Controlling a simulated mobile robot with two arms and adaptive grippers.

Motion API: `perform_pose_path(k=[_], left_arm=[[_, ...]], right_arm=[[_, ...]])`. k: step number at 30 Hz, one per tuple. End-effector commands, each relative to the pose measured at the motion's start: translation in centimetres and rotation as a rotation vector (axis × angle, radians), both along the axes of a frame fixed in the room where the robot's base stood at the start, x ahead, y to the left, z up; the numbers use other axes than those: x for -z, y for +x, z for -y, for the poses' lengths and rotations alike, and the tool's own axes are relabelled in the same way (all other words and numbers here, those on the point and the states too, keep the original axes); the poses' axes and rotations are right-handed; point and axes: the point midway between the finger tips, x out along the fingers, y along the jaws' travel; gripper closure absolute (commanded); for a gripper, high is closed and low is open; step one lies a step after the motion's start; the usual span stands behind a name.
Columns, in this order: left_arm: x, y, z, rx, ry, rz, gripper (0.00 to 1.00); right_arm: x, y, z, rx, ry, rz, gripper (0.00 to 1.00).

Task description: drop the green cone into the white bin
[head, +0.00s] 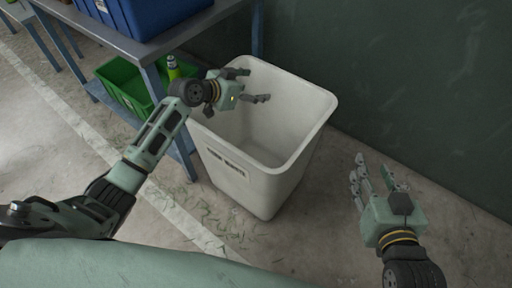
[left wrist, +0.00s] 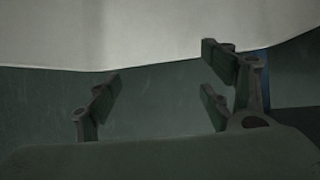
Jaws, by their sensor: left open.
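The white bin (head: 232,168) stands upright on the floor, with a dark printed label on its front. My left gripper (head: 254,86) is over the bin's opening, near its back left rim, with its fingers spread and nothing between them. In the left wrist view, the open, empty fingers (left wrist: 165,95) show below the pale surface of the bin (left wrist: 150,30). I see no green cone in either view; part of the bin's inside is hidden by my left gripper and the front wall. My right gripper (head: 373,168) is open and empty, right of the bin.
A metal table (head: 185,32) with a blue crate (head: 150,12) stands at the upper left. A green crate (head: 122,80) holding a bottle (head: 173,68) sits on its lower shelf, beside the bin. A dark wall (head: 420,80) runs behind. Floor right of the bin is clear.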

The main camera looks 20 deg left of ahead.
Motion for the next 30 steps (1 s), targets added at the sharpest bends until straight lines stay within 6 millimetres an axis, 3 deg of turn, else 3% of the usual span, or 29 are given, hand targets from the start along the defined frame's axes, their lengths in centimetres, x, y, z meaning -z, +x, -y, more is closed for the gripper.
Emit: perform_pose_path(k=[5, 18, 30], left_arm=[[-0.5, -0.9, -0.7, -0.002, 0.003, 0.0, 0.26], [-4.7, -7.5, -4.6, 0.0, 0.003, -0.001, 0.26], [-5.8, -9.0, -5.5, 0.0, -0.001, 0.001, 0.26]], right_arm=[[0.0, 0.0, 0.0, 0.0, 0.0, 0.0, 0.6], [0.0, 0.0, 0.0, 0.0, 0.0, 0.0, 0.6], [0.0, 0.0, 0.0, 0.0, 0.0, 0.0, 0.6]])
